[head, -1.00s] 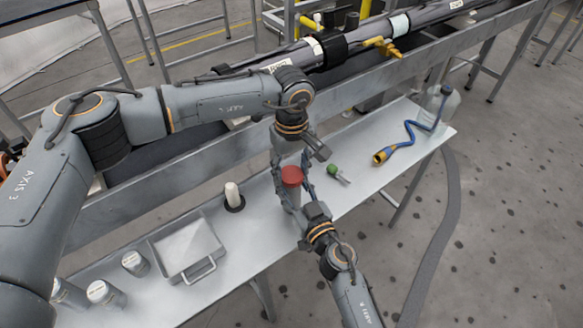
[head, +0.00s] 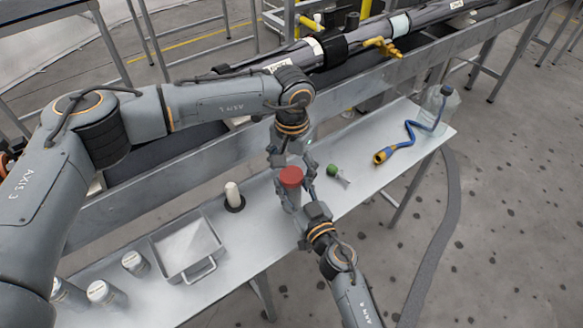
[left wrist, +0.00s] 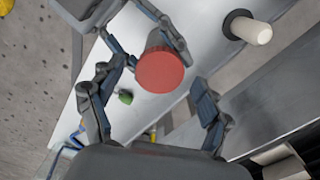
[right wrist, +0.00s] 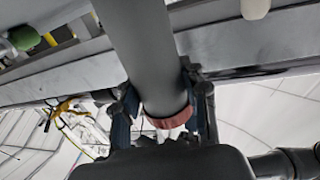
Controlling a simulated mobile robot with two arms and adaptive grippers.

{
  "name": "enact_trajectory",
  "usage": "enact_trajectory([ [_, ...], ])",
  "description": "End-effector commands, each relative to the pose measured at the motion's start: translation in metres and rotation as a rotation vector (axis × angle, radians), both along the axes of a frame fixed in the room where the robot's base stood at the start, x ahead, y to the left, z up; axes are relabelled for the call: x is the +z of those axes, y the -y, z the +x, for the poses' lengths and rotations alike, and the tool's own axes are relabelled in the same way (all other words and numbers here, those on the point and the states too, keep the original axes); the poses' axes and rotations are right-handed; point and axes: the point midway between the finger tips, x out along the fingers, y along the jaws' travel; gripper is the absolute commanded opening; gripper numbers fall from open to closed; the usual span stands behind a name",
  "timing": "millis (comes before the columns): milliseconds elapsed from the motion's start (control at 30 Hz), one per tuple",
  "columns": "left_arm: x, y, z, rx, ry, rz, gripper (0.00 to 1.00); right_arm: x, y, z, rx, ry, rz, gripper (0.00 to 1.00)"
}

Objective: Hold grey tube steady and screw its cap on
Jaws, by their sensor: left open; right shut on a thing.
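The grey tube (head: 290,197) stands upright over the front of the bench, with its red cap (head: 291,174) on the top end. My right gripper (head: 303,212) is shut on the tube below the cap; in the right wrist view its fingers flank the grey tube (right wrist: 150,60). My left gripper (head: 292,166) is open just above the cap. In the left wrist view the red cap (left wrist: 160,71) lies between its spread fingers, apart from both. The views do not show how far the cap is threaded.
A shallow metal tray (head: 188,247), a white peg on a black base (head: 233,196) and several lidded jars (head: 135,263) are to the left. A small green-ended item (head: 333,170), a blue hose (head: 412,135) and a clear bottle (head: 440,105) are to the right.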

Motion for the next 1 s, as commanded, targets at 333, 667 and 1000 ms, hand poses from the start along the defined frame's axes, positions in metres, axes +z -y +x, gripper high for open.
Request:
enact_trajectory([
  [333,0.027,0.0,0.001,-0.001,0.003,-0.001,0.78,-0.001,0.0,0.0,0.0,-0.001,0.0,0.0],
  [667,0.095,0.0,0.001,0.0,0.003,-0.002,0.78,-0.001,0.0,0.0,0.0,-0.001,0.0,0.0],
  [1000,0.12,0.0,0.0,0.0,-0.001,0.0,0.78,-0.001,0.0,0.0,0.0,-0.001,0.0,0.0],
])
